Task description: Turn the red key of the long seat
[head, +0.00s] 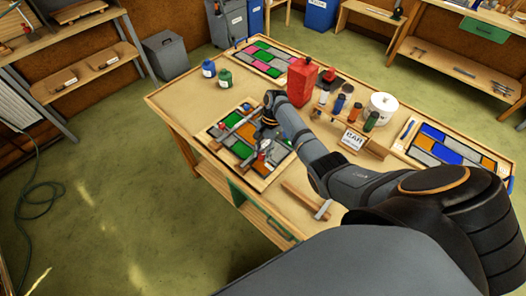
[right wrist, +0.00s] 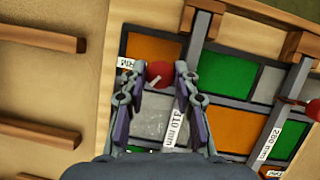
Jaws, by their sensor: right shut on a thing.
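The leaded panel (head: 222,152) lies in a wooden frame on the bench, with orange, green and grey glass between dark lead strips. In the right wrist view, my right gripper (right wrist: 160,72) has its two fingers on either side of a round red key (right wrist: 157,77) with a pale mark on its top. A white label (right wrist: 175,124) reading 310 mm lies just below that key. A second red key (right wrist: 291,112) stands at the right edge, near a label (right wrist: 269,143) reading 280 mm. My left gripper is in neither view.
A hammer (head: 307,201) lies near the bench's front edge. A red can (head: 301,82), a rack of small bottles and a white tub (head: 381,107) stand behind my right arm.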

